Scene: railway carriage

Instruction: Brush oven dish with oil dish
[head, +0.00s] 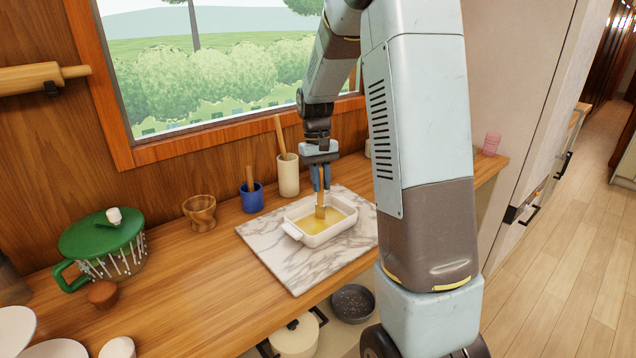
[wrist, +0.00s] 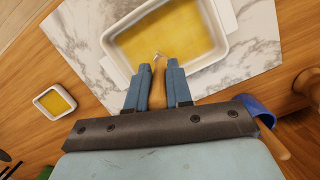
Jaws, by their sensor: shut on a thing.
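The white oven dish (head: 328,237) sits on the marble slab, with a yellow oily layer across its inside floor; the wrist view shows its rim (wrist: 112,57). My gripper (head: 320,187) is above the dish, shut on the wooden handle of a brush (head: 320,211). The brush points down, its tip at the dish floor; whether it touches cannot be told. In the wrist view my gripper (wrist: 159,72) partly hides the brush. A small white square oil dish (wrist: 43,98) with yellow oil stands on the wood beside the slab. My arm seems to hide it in the head view.
The marble slab (head: 275,262) lies on the wooden counter (head: 205,290). Behind stand a blue cup (head: 252,198), a cream holder (head: 288,177) and a wooden cup (head: 200,212). A green-lidded pot (head: 103,240) is at left. The window wall bounds the back.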

